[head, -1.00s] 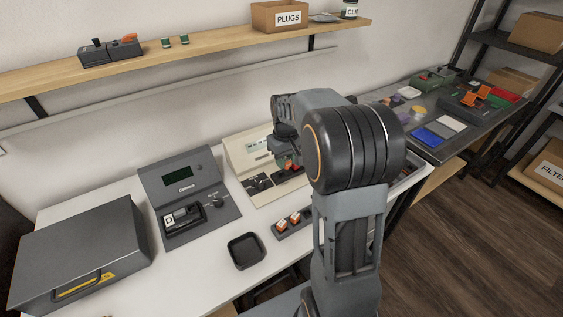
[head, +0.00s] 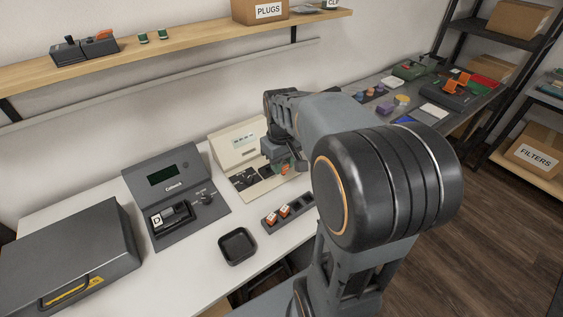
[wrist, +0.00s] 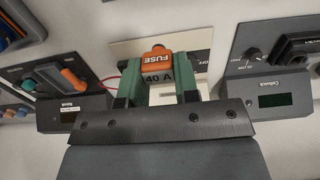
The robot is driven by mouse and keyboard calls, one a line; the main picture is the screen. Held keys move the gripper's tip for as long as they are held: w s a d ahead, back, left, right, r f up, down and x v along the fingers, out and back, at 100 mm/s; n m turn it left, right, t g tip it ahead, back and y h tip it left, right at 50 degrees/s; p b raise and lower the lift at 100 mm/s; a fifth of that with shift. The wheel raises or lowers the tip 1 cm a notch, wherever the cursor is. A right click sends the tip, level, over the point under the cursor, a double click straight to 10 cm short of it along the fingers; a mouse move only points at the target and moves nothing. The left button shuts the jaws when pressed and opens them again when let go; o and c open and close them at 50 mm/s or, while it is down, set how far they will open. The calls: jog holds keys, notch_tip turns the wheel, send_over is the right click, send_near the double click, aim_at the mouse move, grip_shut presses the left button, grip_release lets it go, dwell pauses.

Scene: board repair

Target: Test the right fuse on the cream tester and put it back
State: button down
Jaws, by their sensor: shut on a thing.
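My gripper (wrist: 160,78) is shut on an orange and dark fuse (wrist: 157,62) marked "FUSE 40 A", held between its green fingers in the wrist view. The cream tester (head: 222,150) stands at mid-table in the head view. My gripper (head: 284,168) is at its right side there, and I cannot tell whether the fuse touches it. The tester's cream face (wrist: 198,42) also shows beyond the fuse in the wrist view. A dark fuse rack (head: 305,202) in front of the tester holds two orange fuses (head: 278,213) at its left; its right part looks empty.
A dark grey tester (head: 190,165) with a screen stands left of the cream one. An empty black tray (head: 237,246) lies near the front edge. A grey case (head: 70,240) fills the left. A second table (head: 455,128) at the right holds colored parts.

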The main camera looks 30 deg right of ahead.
jog(key=shift+s+d, duration=0.1)
jog(key=shift+s+d, duration=0.4)
jog(key=shift+s, duration=0.25)
jog(key=shift+s+d, duration=0.35)
jog(key=shift+s, duration=0.35)
jog(key=shift+s+d, duration=0.4)
jog(key=shift+s, duration=0.25)
jog(key=shift+f, duration=0.1)
jog(key=shift+f+b, duration=3.4)
jog(key=shift+f, duration=1.3)
jog(key=shift+f+b, duration=0.75)
jog(key=shift+f, duration=0.95)
